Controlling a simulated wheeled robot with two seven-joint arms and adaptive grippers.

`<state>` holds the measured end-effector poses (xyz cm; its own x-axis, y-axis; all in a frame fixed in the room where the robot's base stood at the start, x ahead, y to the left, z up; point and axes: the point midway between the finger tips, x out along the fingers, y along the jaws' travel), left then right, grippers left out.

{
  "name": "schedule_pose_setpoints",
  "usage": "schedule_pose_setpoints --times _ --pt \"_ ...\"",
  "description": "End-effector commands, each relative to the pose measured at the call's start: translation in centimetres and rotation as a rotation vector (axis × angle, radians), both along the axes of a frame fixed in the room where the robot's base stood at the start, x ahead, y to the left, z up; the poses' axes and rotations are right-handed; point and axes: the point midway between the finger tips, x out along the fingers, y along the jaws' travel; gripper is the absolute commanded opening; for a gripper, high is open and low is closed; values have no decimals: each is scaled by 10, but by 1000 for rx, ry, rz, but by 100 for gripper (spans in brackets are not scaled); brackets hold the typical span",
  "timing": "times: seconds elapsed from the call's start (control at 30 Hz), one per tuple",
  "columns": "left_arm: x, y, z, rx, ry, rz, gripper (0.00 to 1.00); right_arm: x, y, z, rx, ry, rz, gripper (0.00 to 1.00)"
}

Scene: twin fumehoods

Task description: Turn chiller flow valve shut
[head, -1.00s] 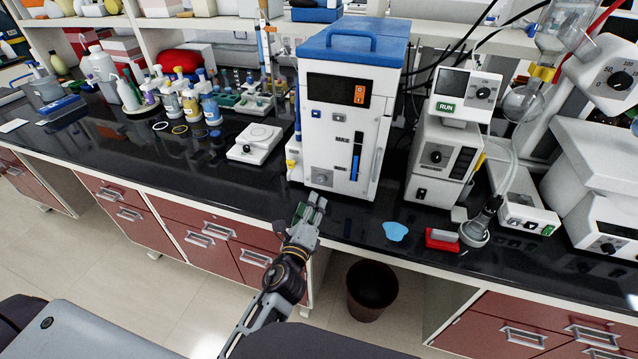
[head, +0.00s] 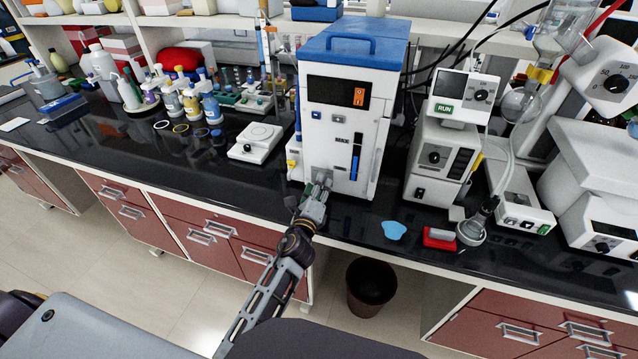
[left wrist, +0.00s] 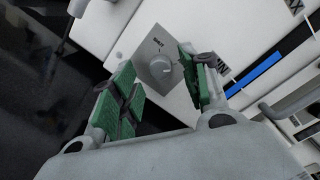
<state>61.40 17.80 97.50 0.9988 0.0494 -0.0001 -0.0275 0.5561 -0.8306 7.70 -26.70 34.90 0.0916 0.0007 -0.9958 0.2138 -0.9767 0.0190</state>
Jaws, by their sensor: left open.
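The chiller (head: 340,110) is a white box with a blue top, a dark display and an orange switch, standing on the black bench. Its flow valve is a round grey knob (left wrist: 162,68) on a grey square plate, low on the chiller front in the left wrist view. My left gripper (head: 322,184) is in front of the lower chiller face and hides most of the knob in the head view. In the left wrist view its green-padded fingers (left wrist: 160,90) are open, one on each side of the knob, with no clear contact. My right gripper is not in view.
A white balance (head: 256,141) stands left of the chiller, and a white instrument marked RUN (head: 440,155) stands to its right. A blue patch (head: 394,230) and a red item (head: 439,238) lie near the bench's front edge. A dark bin (head: 371,288) is below.

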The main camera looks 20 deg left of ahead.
Motion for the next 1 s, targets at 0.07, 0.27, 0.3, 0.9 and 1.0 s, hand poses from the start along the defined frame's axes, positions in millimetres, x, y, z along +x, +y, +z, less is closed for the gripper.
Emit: schedule_pose_setpoints --times 0.07,0.27,0.3,0.9,1.0 --pt "6 0 0 0 0 0 45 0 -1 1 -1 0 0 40" --pt "15 0 0 0 1 -1 45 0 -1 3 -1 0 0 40" --pt "16 0 0 0 1 -1 45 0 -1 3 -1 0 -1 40" --pt "17 1 0 0 0 0 15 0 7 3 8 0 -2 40" --pt "17 1 0 0 0 0 2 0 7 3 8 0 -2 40"
